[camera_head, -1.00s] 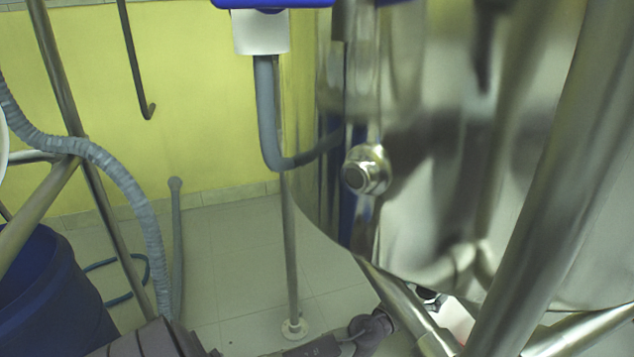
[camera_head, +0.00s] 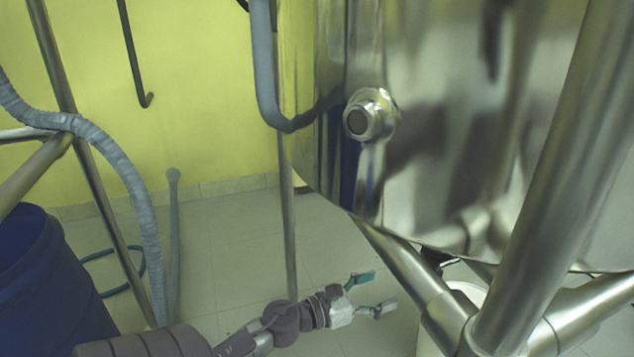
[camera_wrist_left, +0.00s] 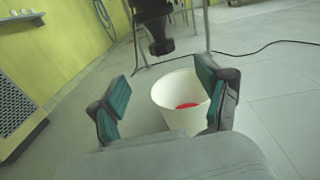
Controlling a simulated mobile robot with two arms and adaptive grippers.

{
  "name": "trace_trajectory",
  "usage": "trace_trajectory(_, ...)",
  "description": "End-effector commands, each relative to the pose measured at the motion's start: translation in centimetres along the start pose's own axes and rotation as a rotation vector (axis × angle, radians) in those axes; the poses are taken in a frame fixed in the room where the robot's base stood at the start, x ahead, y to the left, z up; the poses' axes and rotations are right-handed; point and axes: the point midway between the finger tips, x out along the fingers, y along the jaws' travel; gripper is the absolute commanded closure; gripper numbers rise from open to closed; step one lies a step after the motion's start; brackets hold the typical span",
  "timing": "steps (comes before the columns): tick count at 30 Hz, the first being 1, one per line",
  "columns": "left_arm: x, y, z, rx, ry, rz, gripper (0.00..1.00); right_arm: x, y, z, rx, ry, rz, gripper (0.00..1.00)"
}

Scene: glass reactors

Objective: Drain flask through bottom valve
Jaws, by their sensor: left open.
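The large shiny steel vessel (camera_head: 450,130) fills the upper right of the head view, with a capped side port (camera_head: 370,115). My left gripper (camera_head: 382,290) is open and empty, low beside the vessel, left of a steel frame leg. In the left wrist view its two teal-padded fingers stand wide apart (camera_wrist_left: 162,75). A dark valve-like fitting (camera_wrist_left: 158,35) hangs beyond the fingers, above a white bucket (camera_wrist_left: 172,112) with something red inside. The bucket shows partly in the head view (camera_head: 470,292) behind the frame. My right gripper is not in view.
Thick steel frame tubes (camera_head: 555,165) cross the right side close by. A blue barrel (camera_head: 45,290) and a grey corrugated hose (camera_head: 130,185) are on the left. In the left wrist view a black cable (camera_wrist_left: 270,46) lies on the floor.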

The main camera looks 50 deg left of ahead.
Motion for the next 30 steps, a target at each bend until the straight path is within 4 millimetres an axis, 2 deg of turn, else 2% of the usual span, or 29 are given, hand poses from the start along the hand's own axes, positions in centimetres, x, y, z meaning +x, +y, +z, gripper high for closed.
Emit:
trace_trajectory(1, 0.2, 0.4, 1.4, -0.057, 0.011, 0.017, 0.24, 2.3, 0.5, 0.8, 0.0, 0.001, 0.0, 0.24)
trace_trajectory(15, -0.9, 2.6, 0.8, -0.548, 0.092, 0.185, 0.24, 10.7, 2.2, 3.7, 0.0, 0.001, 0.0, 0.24)
trace_trajectory(30, -3.9, 2.9, -0.5, -1.037, 0.155, 0.408, 0.24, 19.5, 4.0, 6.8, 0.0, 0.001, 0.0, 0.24)
